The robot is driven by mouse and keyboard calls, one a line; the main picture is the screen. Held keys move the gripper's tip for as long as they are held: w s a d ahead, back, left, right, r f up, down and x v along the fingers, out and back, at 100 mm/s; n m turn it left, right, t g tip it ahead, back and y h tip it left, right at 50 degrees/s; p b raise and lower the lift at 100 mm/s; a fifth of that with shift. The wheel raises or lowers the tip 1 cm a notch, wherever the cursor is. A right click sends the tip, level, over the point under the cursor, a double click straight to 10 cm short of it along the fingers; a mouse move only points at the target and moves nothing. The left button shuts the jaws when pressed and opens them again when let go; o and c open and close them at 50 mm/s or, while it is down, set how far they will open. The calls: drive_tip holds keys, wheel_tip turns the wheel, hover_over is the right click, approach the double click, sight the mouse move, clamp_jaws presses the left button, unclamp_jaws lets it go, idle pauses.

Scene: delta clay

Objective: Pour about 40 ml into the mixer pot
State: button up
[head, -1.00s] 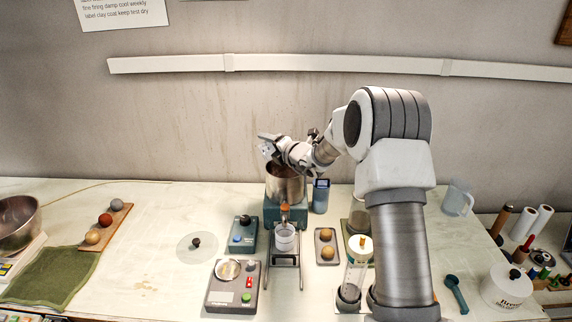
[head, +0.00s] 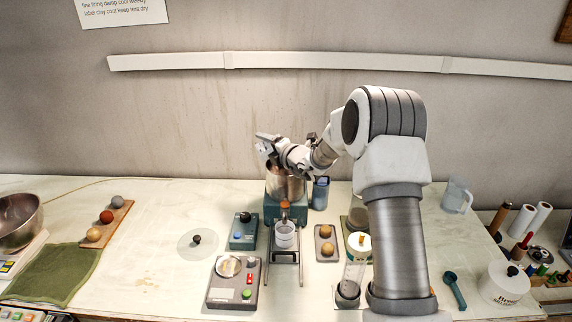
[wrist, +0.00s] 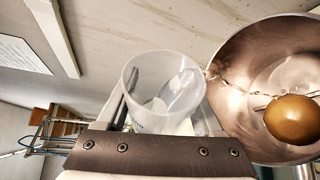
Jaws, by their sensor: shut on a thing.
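My gripper (wrist: 160,130) is shut on a clear plastic cup (wrist: 142,83), seen in the wrist view. The cup is tilted toward the mixer pot, with its lip at the pot's rim. A thin broken streak, seemingly liquid, runs from the lip into the pot. How much the cup holds is hard to tell. The metal mixer pot (wrist: 234,72) has a brown rounded piece (wrist: 291,119) inside. In the head view my gripper (head: 268,150) is above the pot (head: 285,187), which sits on a teal base (head: 285,212); the arm partly hides the pot's mouth.
A blue container (head: 320,194) stands close right of the pot. In front are a small white cup (head: 285,236) on a stand, a control box (head: 243,232) and a tray with two balls (head: 326,244). The table's left middle is mostly clear.

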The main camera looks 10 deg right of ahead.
drive_tip(key=shift+s+a+r+m+y+p, duration=0.1)
drive_tip(key=shift+a+r+m+y+p, duration=0.4)
drive_tip(key=shift+m, duration=0.3)
idle(0.9)
drive_tip(key=shift+f, duration=0.2)
